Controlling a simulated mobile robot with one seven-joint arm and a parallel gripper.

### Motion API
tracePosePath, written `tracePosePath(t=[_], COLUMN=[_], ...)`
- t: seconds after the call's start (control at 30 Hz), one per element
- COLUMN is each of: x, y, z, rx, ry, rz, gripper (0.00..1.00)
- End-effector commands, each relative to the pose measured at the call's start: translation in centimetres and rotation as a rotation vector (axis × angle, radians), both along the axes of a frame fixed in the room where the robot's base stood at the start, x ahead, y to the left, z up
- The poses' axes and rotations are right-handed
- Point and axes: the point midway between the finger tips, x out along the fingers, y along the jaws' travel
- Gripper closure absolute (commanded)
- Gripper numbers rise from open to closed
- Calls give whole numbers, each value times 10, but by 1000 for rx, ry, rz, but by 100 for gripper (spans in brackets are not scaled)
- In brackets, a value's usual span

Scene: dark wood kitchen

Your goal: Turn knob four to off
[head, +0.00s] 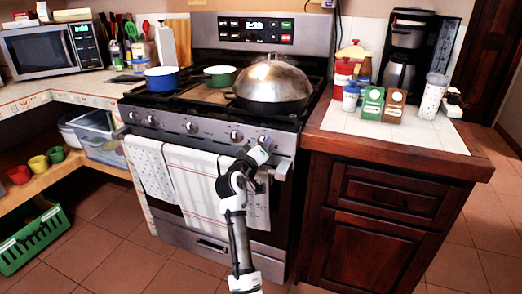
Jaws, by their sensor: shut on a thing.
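The stove (210,235) has a row of round knobs along its front panel. The second knob from the right (236,136) is in plain view, just left of my gripper. My gripper (261,148) is at the rightmost knob (265,141), shut on it, and covers part of it. The knobs bear no numbers that I can read, so I cannot tell which is knob four. The exact angle of the rightmost knob is too small to tell.
Towels (205,185) hang on the oven handle just below and left of my gripper. A large domed metal pan (272,82), a blue pot (162,78) and a green pot (220,75) stand on the cooktop. A wooden cabinet (375,215) stands to the right.

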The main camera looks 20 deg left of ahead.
Motion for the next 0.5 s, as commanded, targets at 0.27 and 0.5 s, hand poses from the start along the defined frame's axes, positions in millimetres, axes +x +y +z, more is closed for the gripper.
tracePosePath(t=[0.27, 0.5], x=[0, 0], y=[0, 0], z=[-1, -1], rx=[10, 9], ry=[2, 1], rz=[-1, 0], gripper=[82, 48])
